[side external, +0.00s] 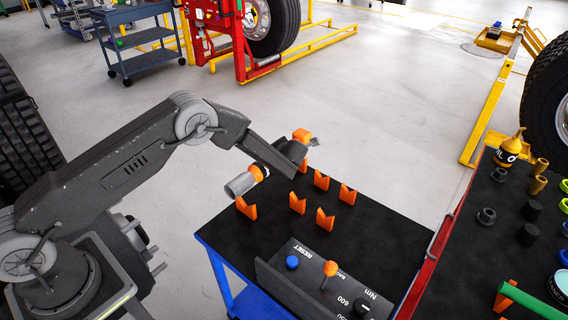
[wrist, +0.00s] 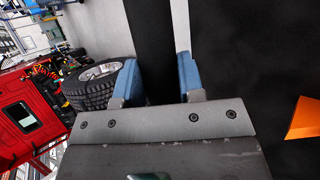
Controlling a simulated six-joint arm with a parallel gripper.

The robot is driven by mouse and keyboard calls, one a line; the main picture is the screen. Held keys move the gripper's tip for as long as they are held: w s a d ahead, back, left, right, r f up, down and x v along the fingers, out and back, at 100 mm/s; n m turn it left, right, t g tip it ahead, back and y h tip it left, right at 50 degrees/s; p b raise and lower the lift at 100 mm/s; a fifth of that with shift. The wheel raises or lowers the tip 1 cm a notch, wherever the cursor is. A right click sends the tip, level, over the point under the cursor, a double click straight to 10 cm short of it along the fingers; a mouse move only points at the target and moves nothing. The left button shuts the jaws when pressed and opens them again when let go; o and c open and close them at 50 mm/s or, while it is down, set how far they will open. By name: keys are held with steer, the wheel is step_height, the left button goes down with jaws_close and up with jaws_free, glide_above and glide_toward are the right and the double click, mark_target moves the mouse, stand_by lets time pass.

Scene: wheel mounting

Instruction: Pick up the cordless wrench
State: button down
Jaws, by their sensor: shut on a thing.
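The cordless wrench shows in the side external view as a grey cylindrical end (side external: 240,185) with an orange band, and an orange part (side external: 302,135) on the far side of my gripper. Its middle is hidden behind my gripper (side external: 286,160). In the wrist view my gripper (wrist: 158,80) has its two blue fingers on either side of a dark band (wrist: 151,40), which looks like the wrench body. My gripper is shut on the wrench. The wrench appears above the orange V-shaped holders (side external: 297,204); the exact gap is hard to tell.
The holders stand on a black-topped blue cart (side external: 372,234). A control box with knobs (side external: 318,283) stands at its front edge. Open floor lies behind the cart.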

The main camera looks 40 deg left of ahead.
steer(key=s+a+r+m+t+h, duration=0.1)
steer(key=s+a+r, duration=0.1)
steer(key=a+r, duration=0.25)
steer(key=s+a+r+m+t, duration=0.1)
steer(key=s+a+r, duration=0.2)
steer(key=r, duration=0.3)
steer(key=s+d+r+m+t+h, duration=0.3)
steer(key=s+d+m+h, duration=0.4)
steer(key=s, duration=0.7)
steer(key=shift+s+d+m, duration=0.3)
steer(key=shift+d+m, duration=0.9)
steer(key=shift+m, duration=0.2)
